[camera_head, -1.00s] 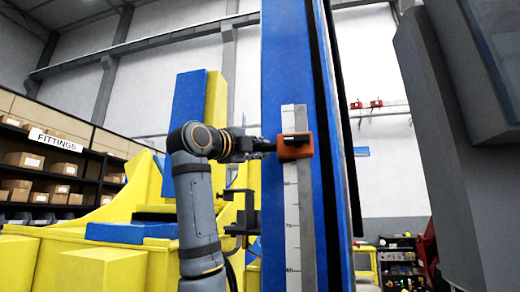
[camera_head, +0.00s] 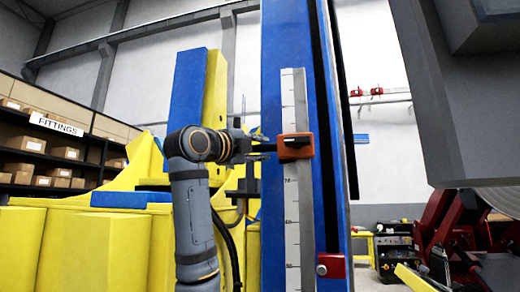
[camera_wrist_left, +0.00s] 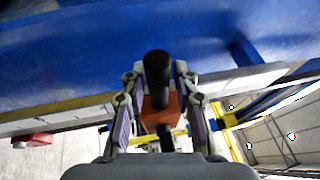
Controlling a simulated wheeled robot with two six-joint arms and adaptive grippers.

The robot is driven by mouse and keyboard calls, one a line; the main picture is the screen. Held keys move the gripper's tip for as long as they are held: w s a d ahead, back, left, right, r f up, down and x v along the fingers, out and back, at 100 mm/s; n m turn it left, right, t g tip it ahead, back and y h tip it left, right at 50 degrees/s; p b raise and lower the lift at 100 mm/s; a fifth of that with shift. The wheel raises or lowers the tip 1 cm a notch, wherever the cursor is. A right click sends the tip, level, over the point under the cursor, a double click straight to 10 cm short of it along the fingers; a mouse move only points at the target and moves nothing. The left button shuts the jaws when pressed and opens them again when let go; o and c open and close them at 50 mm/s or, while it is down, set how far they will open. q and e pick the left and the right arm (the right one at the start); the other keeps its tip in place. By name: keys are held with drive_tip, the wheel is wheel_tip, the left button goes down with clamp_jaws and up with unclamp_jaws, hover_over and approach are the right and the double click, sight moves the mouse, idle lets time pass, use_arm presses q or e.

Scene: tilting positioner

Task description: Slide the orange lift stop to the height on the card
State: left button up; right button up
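The orange lift stop (camera_head: 295,147) sits on a white numbered scale (camera_head: 291,210) on a tall blue column (camera_head: 276,60), well below the scale's top end. A dark handle sticks out of it. My left gripper (camera_head: 264,147) reaches it from the left. The scale numbers are too blurred to read surely. I see no height card. My right gripper is not in view.
A red block (camera_head: 331,265) with a pale knob sits low on the column. A large grey body (camera_head: 430,90) hangs at the right. Yellow and blue machine parts (camera_head: 80,245) fill the left, before shelves of boxes (camera_head: 45,165) marked FITTINGS.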

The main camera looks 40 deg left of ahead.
use_arm(q)
drive_tip(key=shift+o, duration=0.8)
drive_tip(key=shift+s, duration=0.25)
drive_tip(key=s+d+f, duration=0.1)
drive_tip(key=s+f, duration=0.1)
drive_tip(key=s, duration=0.9)
drive_tip(key=shift+s+d, duration=0.15)
drive_tip(key=shift+s, duration=0.05)
drive_tip(key=shift+f, duration=0.15)
